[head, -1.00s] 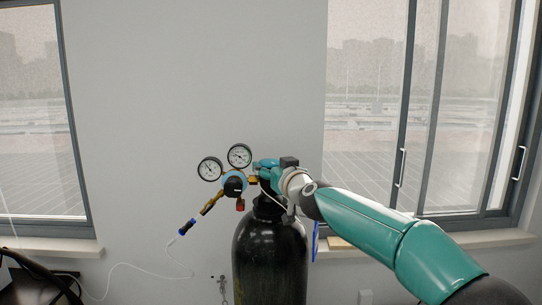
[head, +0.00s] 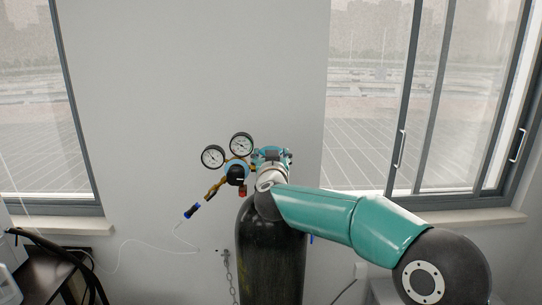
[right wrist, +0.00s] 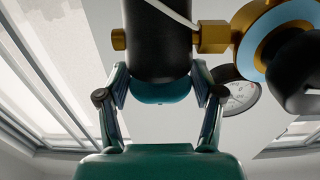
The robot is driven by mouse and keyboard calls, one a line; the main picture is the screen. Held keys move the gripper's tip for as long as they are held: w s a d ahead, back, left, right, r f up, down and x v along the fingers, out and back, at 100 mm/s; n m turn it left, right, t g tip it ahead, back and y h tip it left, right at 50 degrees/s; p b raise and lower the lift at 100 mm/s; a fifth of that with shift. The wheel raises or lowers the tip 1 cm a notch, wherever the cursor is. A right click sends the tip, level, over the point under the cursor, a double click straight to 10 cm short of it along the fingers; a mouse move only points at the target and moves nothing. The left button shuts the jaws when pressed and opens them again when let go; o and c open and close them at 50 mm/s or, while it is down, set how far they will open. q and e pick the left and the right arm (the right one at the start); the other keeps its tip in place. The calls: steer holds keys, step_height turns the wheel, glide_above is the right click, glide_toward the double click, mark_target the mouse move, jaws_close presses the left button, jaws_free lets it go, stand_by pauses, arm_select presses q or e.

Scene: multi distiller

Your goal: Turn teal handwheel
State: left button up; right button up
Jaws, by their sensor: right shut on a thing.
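The teal handwheel (right wrist: 160,92) sits at the end of the black cylinder neck in the right wrist view. My right gripper (right wrist: 161,95) is shut on it, with one finger on each side. In the head view, my right gripper (head: 271,156) is at the top of the dark gas cylinder (head: 270,262). There the handwheel is hard to tell apart from my teal gripper parts. My left gripper is in neither view.
A brass regulator with a blue ring (head: 236,172) and two round gauges (head: 241,145) sticks out left of the cylinder top, close to my gripper. A chain (head: 229,270) hangs beside the cylinder. Windows flank the wall, and a dark table (head: 45,270) stands at lower left.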

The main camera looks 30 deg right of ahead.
steer(key=shift+r, duration=0.1)
steer(key=o, duration=1)
steer(key=shift+s+a, duration=0.1)
steer(key=shift+a, duration=0.05)
steer(key=v, duration=0.7)
steer(key=shift+s+a, duration=0.15)
steer(key=shift+s, duration=0.15)
